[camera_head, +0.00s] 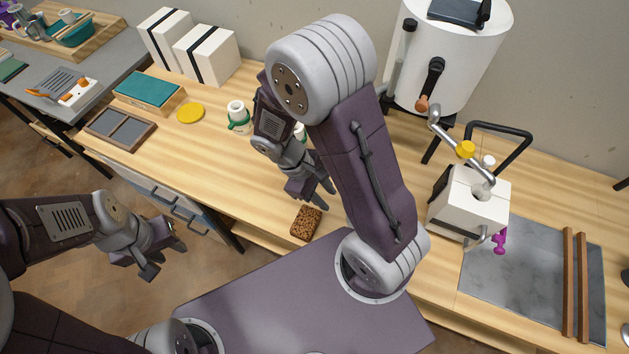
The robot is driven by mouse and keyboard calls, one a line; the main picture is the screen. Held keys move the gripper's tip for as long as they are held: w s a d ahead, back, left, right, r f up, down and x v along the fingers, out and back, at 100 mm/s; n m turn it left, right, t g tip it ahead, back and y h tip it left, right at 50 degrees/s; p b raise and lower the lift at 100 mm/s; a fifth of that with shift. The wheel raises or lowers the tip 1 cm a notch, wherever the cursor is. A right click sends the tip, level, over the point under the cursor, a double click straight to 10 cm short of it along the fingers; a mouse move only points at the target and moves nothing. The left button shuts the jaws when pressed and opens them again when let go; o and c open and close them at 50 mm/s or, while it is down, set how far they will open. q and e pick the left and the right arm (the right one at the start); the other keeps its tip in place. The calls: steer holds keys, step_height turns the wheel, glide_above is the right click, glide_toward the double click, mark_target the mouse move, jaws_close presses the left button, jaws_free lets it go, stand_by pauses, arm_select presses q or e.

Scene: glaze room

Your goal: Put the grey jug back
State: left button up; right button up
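A grey vessel that looks like the jug (29,27) stands in a wooden tray (101,37) on the grey-topped bench at the far upper left. It is small and partly crowded by other items, so I cannot be certain it is the jug. My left gripper (166,260) is open and empty, low at the left, over the floor in front of the wooden bench. My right gripper (322,198) is open, with nothing seen between its fingers, above the bench's front part near a brown sponge (306,223). Both grippers are far from the tray.
A white cylindrical machine (452,60) and a grey slab (530,280) stand right. My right arm hides the bench's middle.

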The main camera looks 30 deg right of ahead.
steer(key=r+m+t+y, duration=0.1)
steer(key=m, duration=0.1)
steer(key=w+a+r+m+t+y, duration=0.1)
steer(key=r+m+y, duration=0.1)
steer(key=m, duration=0.1)
steer(key=a+r+m+t+y, duration=0.1)
steer(key=m+t, duration=0.1)
steer(key=shift+w+a+r+m, duration=0.1)
steer(key=shift+w+r+m, duration=0.2)
steer(key=shift+m, duration=0.1)
stand_by(0.6)
